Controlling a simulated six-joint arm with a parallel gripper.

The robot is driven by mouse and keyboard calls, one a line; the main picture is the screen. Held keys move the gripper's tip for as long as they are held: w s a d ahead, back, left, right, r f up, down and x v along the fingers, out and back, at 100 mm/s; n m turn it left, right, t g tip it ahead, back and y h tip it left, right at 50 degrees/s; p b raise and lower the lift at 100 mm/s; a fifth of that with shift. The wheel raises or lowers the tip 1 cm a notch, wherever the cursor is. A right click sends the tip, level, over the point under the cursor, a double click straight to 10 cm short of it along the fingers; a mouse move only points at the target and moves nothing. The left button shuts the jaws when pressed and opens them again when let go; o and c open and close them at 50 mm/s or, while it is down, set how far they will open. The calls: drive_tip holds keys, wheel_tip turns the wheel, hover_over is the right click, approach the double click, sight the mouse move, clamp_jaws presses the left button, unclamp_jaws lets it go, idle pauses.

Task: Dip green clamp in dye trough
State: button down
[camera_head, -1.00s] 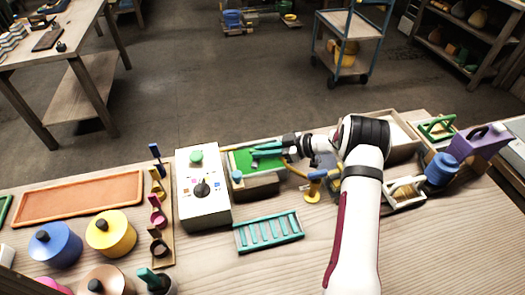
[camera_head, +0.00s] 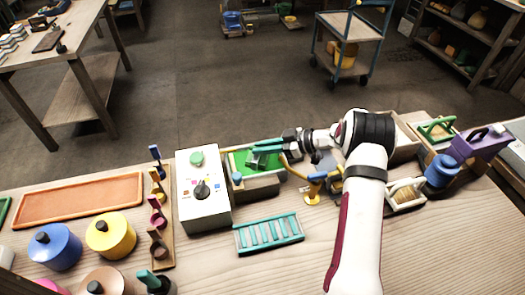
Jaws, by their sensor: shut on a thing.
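The dye trough (camera_head: 262,186) is a box filled with bright green dye, standing right of the white control box. The green clamp (camera_head: 263,158) has a teal upper part and a green lower part, and is over the dye inside the trough's outline. Its lower part seems to be at or in the dye; the exact depth cannot be told. My gripper (camera_head: 284,146) reaches in from the right and is shut on the clamp. Its fingertips are small and partly hidden.
The white control box (camera_head: 203,205) stands close on the trough's left. A teal slatted rack (camera_head: 268,234) lies in front, and a yellow stand with a blue top (camera_head: 313,190) is at the right. Bare wood (camera_head: 440,245) is free at the front right.

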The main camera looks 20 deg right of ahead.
drive_tip(key=shift+r, duration=2.25)
